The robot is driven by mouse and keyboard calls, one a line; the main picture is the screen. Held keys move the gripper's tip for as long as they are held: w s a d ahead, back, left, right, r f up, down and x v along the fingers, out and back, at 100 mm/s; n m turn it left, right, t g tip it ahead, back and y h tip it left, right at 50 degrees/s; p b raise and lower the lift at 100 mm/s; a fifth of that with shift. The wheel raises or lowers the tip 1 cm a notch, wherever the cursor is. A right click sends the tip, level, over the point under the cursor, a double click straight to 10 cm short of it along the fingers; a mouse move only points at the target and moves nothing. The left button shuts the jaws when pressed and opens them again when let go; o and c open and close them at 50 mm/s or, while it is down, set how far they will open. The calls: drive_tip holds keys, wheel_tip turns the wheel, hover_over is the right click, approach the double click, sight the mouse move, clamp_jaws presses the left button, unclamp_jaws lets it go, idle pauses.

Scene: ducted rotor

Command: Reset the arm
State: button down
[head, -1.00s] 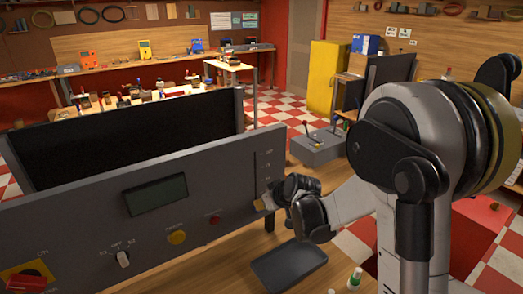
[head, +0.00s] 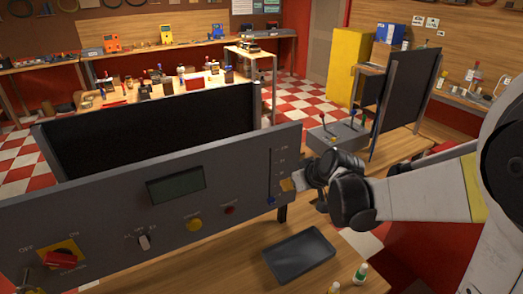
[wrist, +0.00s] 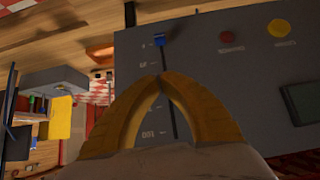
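My gripper (head: 287,185) is at the right end of the grey control panel (head: 110,225), beside its vertical slider. In the wrist view, its yellow fingers (wrist: 162,78) curve together and their tips appear to meet, with nothing seen between them. The slider's blue knob (wrist: 159,41) sits beyond the tips, apart from them; it is at the slot's lower end in the head view (head: 271,199). The panel also carries a dark screen (head: 176,185), a yellow button (head: 194,224), a red button (head: 230,210), a selector knob (head: 144,242) and a red rotary switch (head: 60,259).
A dark tray (head: 299,256) and a small white-green bottle (head: 360,273) are on the wooden table below my arm. A grey box with levers (head: 338,136) and a dark upright panel (head: 405,100) stand behind. A cluttered bench (head: 165,85) is farther back.

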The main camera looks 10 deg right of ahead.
drive_tip(key=s+f+m+h+b, duration=0.1)
drive_tip(key=s+b, duration=0.3)
drive_tip(key=s, duration=0.4)
drive_tip(key=s+f+m+g+h+b, duration=0.1)
drive_tip(key=s+f+b, duration=0.2)
drive_tip(key=s, duration=0.5)
drive_tip(key=s+a+f+m+b, duration=0.1)
drive_tip(key=s+f+b, duration=0.2)
drive_tip(key=s, duration=0.5)
drive_tip(key=shift+s+m+h+b, duration=0.15)
drive_tip(key=shift+m+h+b, duration=0.2)
drive_tip(key=shift+b, duration=0.55)
drive_tip(key=shift+a, duration=0.1)
idle(0.7)
